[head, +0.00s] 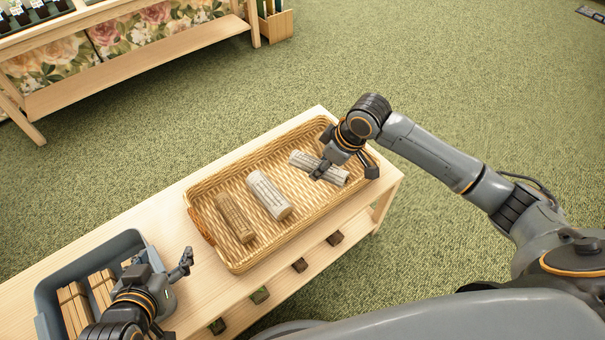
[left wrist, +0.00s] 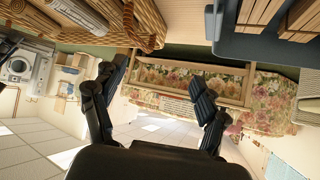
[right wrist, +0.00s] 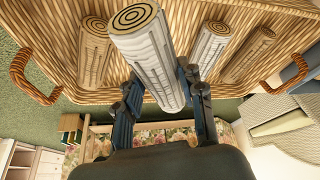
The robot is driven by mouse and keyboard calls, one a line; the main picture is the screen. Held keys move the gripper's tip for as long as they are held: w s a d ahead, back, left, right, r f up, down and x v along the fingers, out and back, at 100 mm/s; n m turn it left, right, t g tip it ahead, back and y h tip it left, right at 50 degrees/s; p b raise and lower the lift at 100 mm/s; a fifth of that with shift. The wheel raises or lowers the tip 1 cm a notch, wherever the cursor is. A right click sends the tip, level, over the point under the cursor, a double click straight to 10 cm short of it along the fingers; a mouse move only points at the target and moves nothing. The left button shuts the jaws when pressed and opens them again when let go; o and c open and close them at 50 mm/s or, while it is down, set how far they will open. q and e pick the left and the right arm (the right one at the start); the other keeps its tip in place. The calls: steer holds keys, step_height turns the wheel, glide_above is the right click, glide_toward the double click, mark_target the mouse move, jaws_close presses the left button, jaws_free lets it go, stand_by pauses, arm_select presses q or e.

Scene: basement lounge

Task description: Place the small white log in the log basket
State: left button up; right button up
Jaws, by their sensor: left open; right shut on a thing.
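My right gripper (head: 341,172) is shut on a white log (right wrist: 148,55) with a ringed end. It holds the log over the far right part of the wicker log basket (head: 202,187); whether the log touches the basket cannot be told. Another white log (head: 268,194) and a brown log (head: 236,217) lie in the basket to the left. The right wrist view shows a further log (right wrist: 93,52) beside the held one, mostly hidden in the head view. My left gripper (head: 160,264) is open and empty beside the grey bin.
The basket stands on a light wooden table (head: 160,220). A grey bin (head: 92,254) with wooden sticks is at the table's left. A bench with floral panels (head: 140,28) stands at the back left. Green carpet around the table is clear.

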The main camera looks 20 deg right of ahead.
mark_target(299, 177)
steer(key=w+f, duration=0.1)
steer(key=w+a+f+b, duration=0.1)
steer(key=w+f+b, duration=0.1)
steer(key=w, duration=0.1)
steer(key=shift+a+f, duration=0.25)
arm_select(q)
steer(key=w+d+r+t+h+b, duration=0.1)
steer(key=w+d+r+t+h, duration=0.15)
steer(key=r+t, duration=0.4)
steer(key=w+d+r+t+h+b, duration=0.1)
steer(key=w+r+t, duration=0.25)
steer(key=r, duration=0.55)
arm_select(e)
steer(key=w+f, duration=0.1)
steer(key=w+a+f, duration=0.1)
steer(key=f, duration=0.1)
steer(key=shift+w, duration=0.2)
steer(key=f+b, duration=0.1)
steer(key=f, duration=0.2)
steer(key=shift+w+f+b, duration=0.2)
steer(key=shift+f+b, duration=0.05)
steer(key=shift+b, duration=0.1)
arm_select(q)
steer(key=s+r+t+h, duration=0.2)
steer(key=s+r+t, duration=0.3)
steer(key=r, duration=0.3)
steer(key=shift+s+m+t, duration=0.3)
steer(key=shift+s+t, duration=0.05)
steer(key=shift+t, duration=0.15)
